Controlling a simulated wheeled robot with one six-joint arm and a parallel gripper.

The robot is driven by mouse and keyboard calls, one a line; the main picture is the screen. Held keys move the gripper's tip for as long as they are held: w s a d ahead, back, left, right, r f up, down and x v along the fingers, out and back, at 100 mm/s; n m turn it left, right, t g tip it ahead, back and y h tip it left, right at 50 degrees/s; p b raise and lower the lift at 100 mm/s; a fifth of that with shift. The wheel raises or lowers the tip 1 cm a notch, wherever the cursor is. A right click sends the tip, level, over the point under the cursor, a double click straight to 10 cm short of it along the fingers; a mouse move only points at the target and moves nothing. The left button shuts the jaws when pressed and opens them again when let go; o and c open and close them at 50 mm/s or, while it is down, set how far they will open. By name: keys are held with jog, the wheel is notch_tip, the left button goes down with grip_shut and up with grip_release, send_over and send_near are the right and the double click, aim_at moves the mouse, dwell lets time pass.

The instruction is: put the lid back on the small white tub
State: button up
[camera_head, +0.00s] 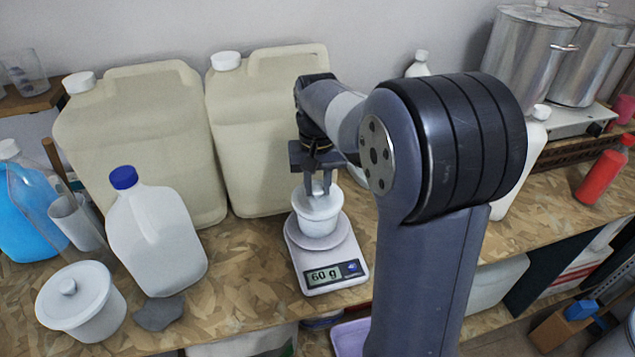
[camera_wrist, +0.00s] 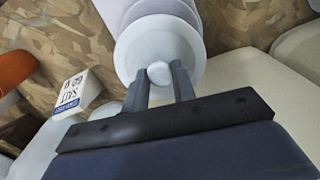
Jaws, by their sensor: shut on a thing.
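The small white tub (camera_head: 318,220) stands upright on the pan of a kitchen scale (camera_head: 327,257), whose display reads 60 g. My gripper (camera_head: 320,190) points down at the tub from above. Its two fingers are shut on the knob of the white lid (camera_head: 307,199). The lid is at the tub's mouth; I cannot tell whether it is fully seated. In the wrist view the round lid (camera_wrist: 158,45) shows with its knob between the fingertips of my gripper (camera_wrist: 158,73), and it hides most of the tub.
A larger lidded white tub (camera_head: 80,308) stands at the left front, near a white jug with a blue cap (camera_head: 155,235). Two big cream canisters (camera_head: 270,135) stand behind the scale. Metal pots (camera_head: 530,55) are at the back right. The wooden counter's front edge is close to the scale.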

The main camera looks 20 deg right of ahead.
dwell(0.4)
jog(key=o, duration=1.5)
jog(key=shift+r, duration=0.1)
jog(key=shift+r+p, duration=2.95)
jog(key=shift+r, duration=0.5)
jog(key=shift+c, duration=0.4)
grip_shut()
